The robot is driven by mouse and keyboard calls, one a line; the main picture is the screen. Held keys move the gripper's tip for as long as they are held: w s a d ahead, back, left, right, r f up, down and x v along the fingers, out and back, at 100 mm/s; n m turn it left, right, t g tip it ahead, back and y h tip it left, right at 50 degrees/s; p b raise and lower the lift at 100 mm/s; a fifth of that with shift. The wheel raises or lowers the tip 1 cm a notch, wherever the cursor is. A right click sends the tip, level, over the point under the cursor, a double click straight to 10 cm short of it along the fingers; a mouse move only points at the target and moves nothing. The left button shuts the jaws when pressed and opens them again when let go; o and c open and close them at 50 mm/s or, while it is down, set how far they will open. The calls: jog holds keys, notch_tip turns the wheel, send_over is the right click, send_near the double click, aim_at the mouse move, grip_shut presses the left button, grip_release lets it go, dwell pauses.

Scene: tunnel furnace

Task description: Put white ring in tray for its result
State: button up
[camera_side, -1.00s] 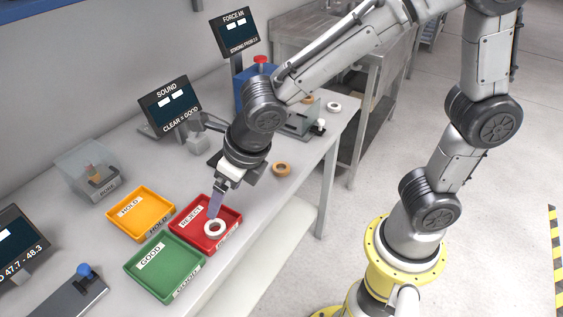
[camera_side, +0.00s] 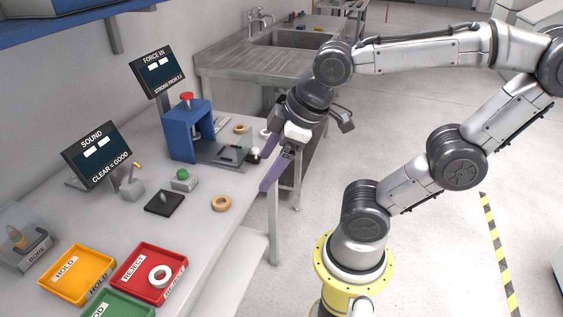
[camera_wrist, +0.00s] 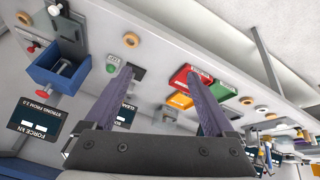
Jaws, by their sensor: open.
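A white ring (camera_side: 160,276) lies flat in the red REJECT tray (camera_side: 130,262). The orange HOLD tray (camera_side: 82,262) is left of the red tray, and the green GOOD tray (camera_side: 128,308) is cut off at the picture's bottom. My gripper (camera_side: 269,170) is open and empty, near the table's right edge and well away from the trays. Its purple fingers stand apart in the wrist view (camera_wrist: 160,73).
A blue press (camera_side: 187,135) with a red knob stands by the force display (camera_side: 158,72). Nearby are the sound display (camera_side: 98,155), a black pad (camera_side: 164,204), a green button (camera_side: 182,180) and tan rings (camera_side: 221,203).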

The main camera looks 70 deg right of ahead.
jog(key=s+m, duration=0.1)
jog(key=m, duration=0.1)
jog(key=s+m, duration=0.1)
jog(key=m, duration=0.1)
jog(key=shift+s+d, duration=0.1)
jog(key=shift+d, duration=0.2)
